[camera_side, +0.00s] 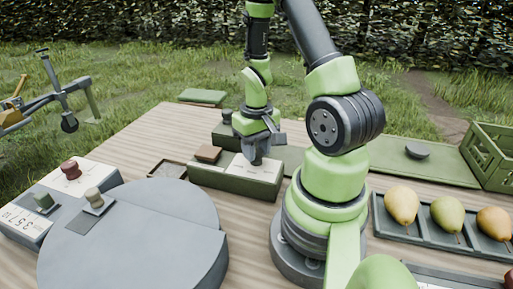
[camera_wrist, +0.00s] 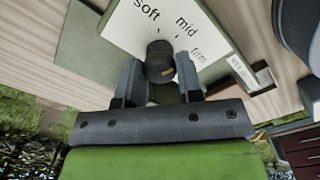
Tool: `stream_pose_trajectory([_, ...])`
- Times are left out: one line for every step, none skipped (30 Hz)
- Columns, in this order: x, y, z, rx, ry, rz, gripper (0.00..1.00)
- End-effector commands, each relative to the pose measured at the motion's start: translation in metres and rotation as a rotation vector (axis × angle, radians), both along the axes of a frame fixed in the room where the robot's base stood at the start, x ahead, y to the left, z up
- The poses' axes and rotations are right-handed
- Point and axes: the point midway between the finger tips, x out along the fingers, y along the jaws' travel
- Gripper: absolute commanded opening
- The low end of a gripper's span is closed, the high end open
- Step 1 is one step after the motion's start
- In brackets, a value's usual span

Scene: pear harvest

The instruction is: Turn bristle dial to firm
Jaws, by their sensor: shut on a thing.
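The bristle dial (camera_wrist: 160,62) is a dark round knob on a white panel (camera_wrist: 128,32) printed "soft", "mid" and "firm". My gripper (camera_wrist: 159,74) is shut on the dial, with one finger on each side of it. A small tan mark shows on the knob's lower right in the wrist view, below the "firm" label; I cannot tell whether it is the pointer. In the side view, my gripper (camera_side: 258,152) points down at the panel (camera_side: 250,170) on a green box (camera_side: 232,183), and the dial is mostly hidden by the fingers.
A brown block (camera_side: 208,153) sits on the box left of my gripper. A grey round-ended stand (camera_side: 150,235) is at front left, with a control box (camera_side: 28,225) beside it. A tray of pears (camera_side: 425,228) lies right, and a green crate (camera_side: 490,155) stands behind it.

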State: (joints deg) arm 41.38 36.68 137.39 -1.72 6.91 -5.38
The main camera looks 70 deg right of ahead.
Motion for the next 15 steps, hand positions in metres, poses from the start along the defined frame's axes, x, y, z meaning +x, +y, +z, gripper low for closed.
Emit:
stream_pose_trajectory([0.0009, -0.0005, 0.0005, -0.002, -0.003, -0.043, 0.10])
stream_pose_trajectory([0.0009, -0.0005, 0.0005, -0.002, -0.003, -0.071, 0.10])
stream_pose_trajectory([0.0009, -0.0005, 0.0005, -0.003, -0.003, -0.108, 0.10])
stream_pose_trajectory([0.0009, -0.0005, 0.0005, -0.003, -0.003, -0.135, 0.10])
stream_pose_trajectory([0.0009, -0.0005, 0.0005, -0.003, -0.003, -0.162, 0.10])
stream_pose_trajectory([0.0009, -0.0006, 0.0006, -0.003, -0.003, -0.196, 0.10])
stream_pose_trajectory([0.0009, -0.0006, 0.0006, -0.003, -0.003, -0.221, 0.10])
stream_pose_trajectory([0.0009, -0.0006, 0.0006, -0.003, -0.004, -0.246, 0.10])
stream_pose_trajectory([0.0009, -0.0006, 0.0006, -0.003, -0.004, -0.277, 0.10])
stream_pose_trajectory([0.0009, -0.0006, 0.0006, -0.003, -0.004, -0.300, 0.10])
stream_pose_trajectory([0.0009, -0.0006, 0.0006, -0.003, -0.004, -0.321, 0.10])
stream_pose_trajectory([0.0010, -0.0007, 0.0006, -0.003, -0.004, -0.348, 0.10])
stream_pose_trajectory([0.0010, -0.0007, 0.0006, -0.003, -0.004, -0.368, 0.10])
stream_pose_trajectory([0.0010, -0.0007, 0.0006, -0.003, -0.004, -0.386, 0.10])
stream_pose_trajectory([0.0010, -0.0007, 0.0006, -0.003, -0.004, -0.408, 0.10])
